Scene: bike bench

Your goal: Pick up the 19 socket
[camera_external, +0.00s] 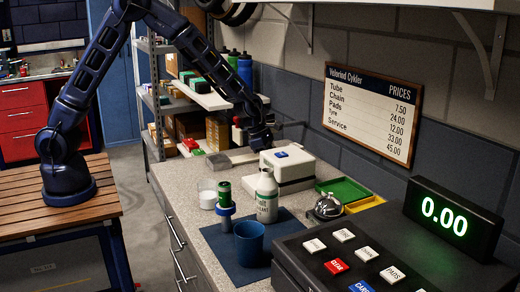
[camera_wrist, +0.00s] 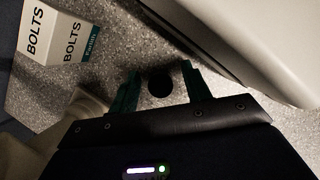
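A dark round thing (camera_wrist: 159,83) stands or lies on the speckled worktop in the wrist view; it may be the 19 socket, but I can read no marking on it. My gripper (camera_wrist: 160,88) is open, with one teal finger on each side of it and a visible gap to each. In the external view my gripper (camera_external: 262,142) is low over the far part of the worktop, behind the white case (camera_external: 288,181). The dark round thing is hidden there.
A pale casing (camera_wrist: 230,40) lies close to the right finger. A BOLTS box (camera_wrist: 55,35) is at upper left. On the worktop (camera_external: 185,185) stand a white bottle (camera_external: 266,197), a blue cup (camera_external: 249,243), a bell (camera_external: 328,206) and a green tray (camera_external: 345,189).

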